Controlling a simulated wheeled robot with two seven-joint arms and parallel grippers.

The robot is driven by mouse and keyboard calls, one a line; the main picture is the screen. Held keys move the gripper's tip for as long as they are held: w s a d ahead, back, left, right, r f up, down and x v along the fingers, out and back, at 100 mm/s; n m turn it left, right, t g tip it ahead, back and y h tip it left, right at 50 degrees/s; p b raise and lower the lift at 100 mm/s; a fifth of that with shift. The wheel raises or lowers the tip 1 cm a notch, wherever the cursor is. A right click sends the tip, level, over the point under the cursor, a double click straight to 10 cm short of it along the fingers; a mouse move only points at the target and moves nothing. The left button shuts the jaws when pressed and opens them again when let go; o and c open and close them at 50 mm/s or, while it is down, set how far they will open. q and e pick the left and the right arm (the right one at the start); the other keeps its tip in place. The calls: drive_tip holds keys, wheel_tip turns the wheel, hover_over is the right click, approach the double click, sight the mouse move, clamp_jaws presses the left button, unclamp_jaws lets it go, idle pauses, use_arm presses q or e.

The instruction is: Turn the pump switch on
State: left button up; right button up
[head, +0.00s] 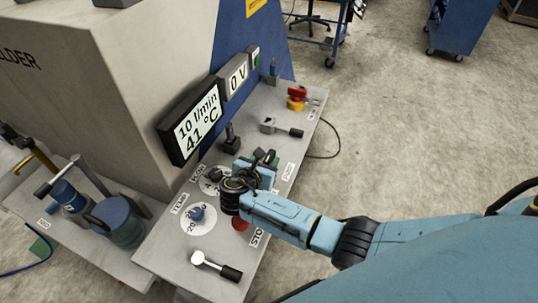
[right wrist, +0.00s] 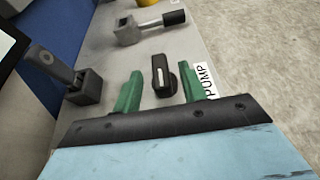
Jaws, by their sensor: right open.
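The pump switch (right wrist: 162,76) is a small black knob with a white mark on its upper face. In the right wrist view it stands between the two green fingertips of my right gripper (right wrist: 160,86). The fingers are open, one on each side, with a visible gap to the knob. The white PUMP label (right wrist: 206,80) lies just right of the right finger and also shows in the head view (head: 288,171). In the head view my right gripper (head: 266,158) is over the panel, and the switch is mostly hidden by it. My left gripper is not in view.
The grey panel (head: 160,245) also carries a black lever switch (head: 231,139), a black-handled lever (head: 283,129), a red and yellow emergency button (head: 297,97), a blue TEMP knob (head: 197,213) and another lever (head: 217,266). A display (head: 192,122) reads 10 l/min and 41 °C. Floor to the right is open.

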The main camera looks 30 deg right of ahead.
drive_tip(key=v, duration=1)
drive_tip(key=shift+s+r, duration=0.1)
drive_tip(key=s+f+m+g, duration=0.1)
drive_tip(key=s+m, duration=0.1)
drive_tip(key=s+d+f+m+g+y, duration=0.1)
drive_tip(key=s, duration=0.1)
drive_tip(key=s+f+m+y, duration=0.1)
drive_tip(key=s+m, duration=0.1)
drive_tip(key=shift+d+f+m+g, duration=0.25)
drive_tip(key=shift+f+m+g, duration=0.05)
drive_tip(key=shift+f+g, duration=0.1)
drive_tip(key=s+d+r+m+g+y, duration=0.15)
drive_tip(key=s+m+y, duration=0.25)
drive_tip(key=s+m, duration=0.5)
drive_tip(key=s+d+r+m+g+y, duration=0.1)
drive_tip(key=s+d+r+m+y, duration=0.25)
drive_tip(key=s+m, duration=0.6)
wheel_tip(320, 180, down, 30)
drive_tip(key=g+b, duration=0.1)
drive_tip(key=b, duration=0.5)
drive_tip(key=s+d+f+g+b, duration=0.1)
drive_tip(key=s+f+b, duration=0.4)
drive_tip(key=s+f, duration=1.2)
wheel_tip(320, 180, down, 4)
drive_tip(key=shift+s+d+f+y, duration=0.25)
drive_tip(key=shift+d+y, duration=0.1)
drive_tip(key=shift+d, duration=0.2)
